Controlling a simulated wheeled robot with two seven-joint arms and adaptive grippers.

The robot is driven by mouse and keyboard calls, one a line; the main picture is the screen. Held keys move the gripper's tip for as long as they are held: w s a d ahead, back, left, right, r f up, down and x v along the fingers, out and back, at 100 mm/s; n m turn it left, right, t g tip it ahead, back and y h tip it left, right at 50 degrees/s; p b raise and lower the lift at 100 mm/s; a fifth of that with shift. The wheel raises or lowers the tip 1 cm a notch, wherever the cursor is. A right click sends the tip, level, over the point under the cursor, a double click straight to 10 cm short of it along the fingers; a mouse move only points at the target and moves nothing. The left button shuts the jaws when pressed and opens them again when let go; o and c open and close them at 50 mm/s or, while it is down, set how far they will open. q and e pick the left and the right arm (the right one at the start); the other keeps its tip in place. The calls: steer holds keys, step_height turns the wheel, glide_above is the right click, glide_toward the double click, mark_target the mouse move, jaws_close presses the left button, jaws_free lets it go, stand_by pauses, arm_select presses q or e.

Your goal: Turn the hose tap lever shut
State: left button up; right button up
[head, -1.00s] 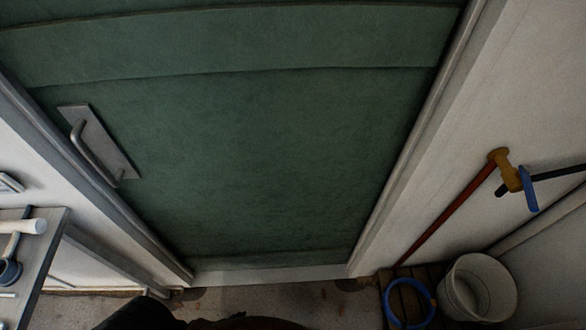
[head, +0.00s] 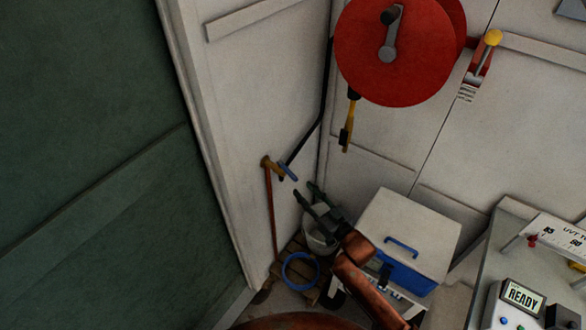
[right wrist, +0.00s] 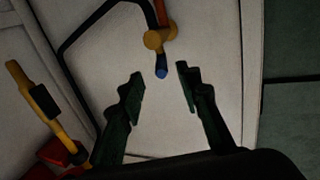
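The hose tap is a brass-yellow body (head: 267,162) on the white wall, with a blue lever (head: 288,172) beside it. A red-brown pipe runs down below the tap and a black hose leads up from it. In the right wrist view the tap body (right wrist: 159,39) is at top centre, and the lever's blue end (right wrist: 161,72) shows just above the gap between my fingers. My right gripper (head: 308,192) is open and empty, apart from the lever, to its lower right in the head view. It also shows open in the right wrist view (right wrist: 160,78). My left gripper is out of view.
A red hose reel (head: 395,50) with a hanging yellow nozzle is up right. A white-lidded blue cooler (head: 408,235) stands close beside my right arm.

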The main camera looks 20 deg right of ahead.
mark_target(297, 180)
steer(key=x, duration=0.5)
steer(key=r+x, duration=0.1)
steer(key=x, duration=0.2)
steer(key=shift+d, duration=0.1)
jaws_close()
stand_by(0.6)
